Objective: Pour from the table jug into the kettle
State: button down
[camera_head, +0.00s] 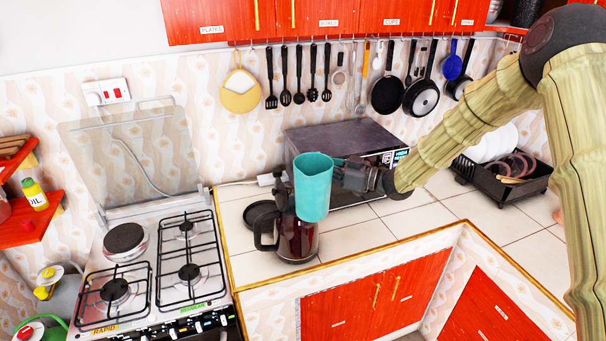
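A teal jug (313,188) is held in the air, nearly upright with a slight tilt, in front of the microwave. My gripper (343,177) comes from the right and is shut on the jug's right side; its fingertips are partly hidden. The dark, glassy kettle (297,236) stands on the tiled counter just below the jug, with its black handle on the left. The jug overlaps the kettle's top in this view, so the kettle's opening is hidden. I cannot tell the exact height gap between them. No flowing liquid shows.
A microwave (345,140) stands behind the jug. A round black lid-like disc (260,214) lies left of the kettle. The gas stove (160,268) is at left. A black dish rack (505,180) is at right. Counter right of the kettle is clear.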

aim_at(297, 240)
jog(key=i, duration=0.9)
jog(key=u, duration=0.05)
